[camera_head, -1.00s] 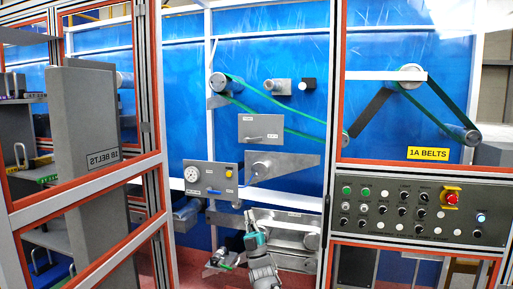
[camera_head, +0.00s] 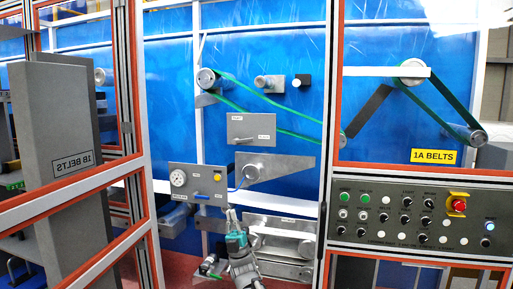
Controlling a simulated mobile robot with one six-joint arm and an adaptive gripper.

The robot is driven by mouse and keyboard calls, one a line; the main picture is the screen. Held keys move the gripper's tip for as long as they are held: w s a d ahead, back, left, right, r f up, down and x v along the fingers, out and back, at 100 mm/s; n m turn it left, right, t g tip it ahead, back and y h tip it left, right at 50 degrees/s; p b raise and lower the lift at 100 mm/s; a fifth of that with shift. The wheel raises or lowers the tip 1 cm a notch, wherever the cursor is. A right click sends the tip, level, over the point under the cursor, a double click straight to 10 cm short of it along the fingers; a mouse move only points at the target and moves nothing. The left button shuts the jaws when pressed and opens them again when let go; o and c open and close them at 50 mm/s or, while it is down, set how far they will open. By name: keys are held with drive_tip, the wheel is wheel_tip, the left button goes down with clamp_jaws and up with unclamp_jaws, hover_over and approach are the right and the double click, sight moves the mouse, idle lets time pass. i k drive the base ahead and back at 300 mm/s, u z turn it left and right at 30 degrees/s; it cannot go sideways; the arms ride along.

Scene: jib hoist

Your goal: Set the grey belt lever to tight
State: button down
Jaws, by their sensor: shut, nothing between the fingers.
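A grey square plate (camera_head: 252,127) with two small labels is on the blue wall, below the upper rollers. A small pale handle-like bar (camera_head: 245,140) shows low on it; I cannot tell for sure that this is the belt lever, nor read its setting.
A gauge panel (camera_head: 198,182) with a yellow button stands left of the tapered arm. The control panel (camera_head: 412,213) and the 1B cabinet (camera_head: 65,140) flank the opening.

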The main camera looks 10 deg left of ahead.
sight(236, 140)
drive_tip(key=i, duration=1.15)
drive_tip(key=u, duration=0.05)
